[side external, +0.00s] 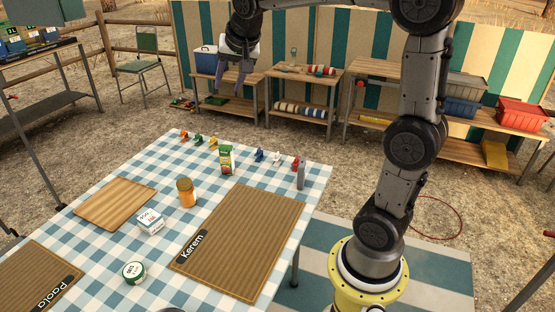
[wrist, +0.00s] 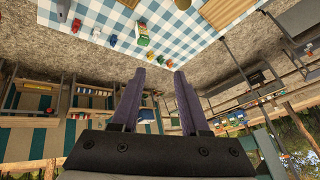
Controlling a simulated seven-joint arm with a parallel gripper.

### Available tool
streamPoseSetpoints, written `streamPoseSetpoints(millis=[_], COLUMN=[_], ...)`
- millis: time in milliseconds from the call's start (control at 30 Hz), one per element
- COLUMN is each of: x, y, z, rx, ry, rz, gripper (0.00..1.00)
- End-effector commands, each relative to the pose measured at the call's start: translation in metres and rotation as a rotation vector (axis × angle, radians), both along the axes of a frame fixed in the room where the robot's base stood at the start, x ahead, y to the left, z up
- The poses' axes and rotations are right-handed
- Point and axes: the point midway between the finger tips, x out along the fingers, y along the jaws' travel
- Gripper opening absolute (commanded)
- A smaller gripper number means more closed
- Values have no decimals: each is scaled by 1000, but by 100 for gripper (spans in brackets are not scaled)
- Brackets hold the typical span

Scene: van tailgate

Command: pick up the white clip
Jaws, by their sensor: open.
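The white clip (side external: 277,157) stands near the far edge of the checkered table (side external: 110,208) in the side external view. It is between a blue clip (side external: 259,155) on its left and a red clip (side external: 295,163) on its right.
A grey bottle (side external: 301,175) stands close to the red clip. A green carton (side external: 226,160) and an orange jar (side external: 186,192) stand to the left. Several other coloured clips (side external: 198,140) line the far edge. A brown mat (side external: 242,240) lies in front.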

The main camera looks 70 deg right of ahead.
Motion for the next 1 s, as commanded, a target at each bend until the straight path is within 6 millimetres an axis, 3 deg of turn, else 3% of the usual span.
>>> streamPoseSetpoints(millis=[100, 300, 400, 533, 600, 733, 833, 1000], x=[35, 67, 70, 59, 49, 26, 14, 11], y=[-51, -140, -185, -235, -253, -271, -279, -286], z=[-28, -93, -137, -198, -227, -269, -285, -304], rx=[24, 56, 73, 95, 112, 145, 159, 160], ry=[30, 87, 130, 199, 236, 296, 318, 320], rz=[-133, -330, -412, -488, -521, -566, -588, -594], gripper=[45, 45, 45, 45, 45, 45, 45, 45])
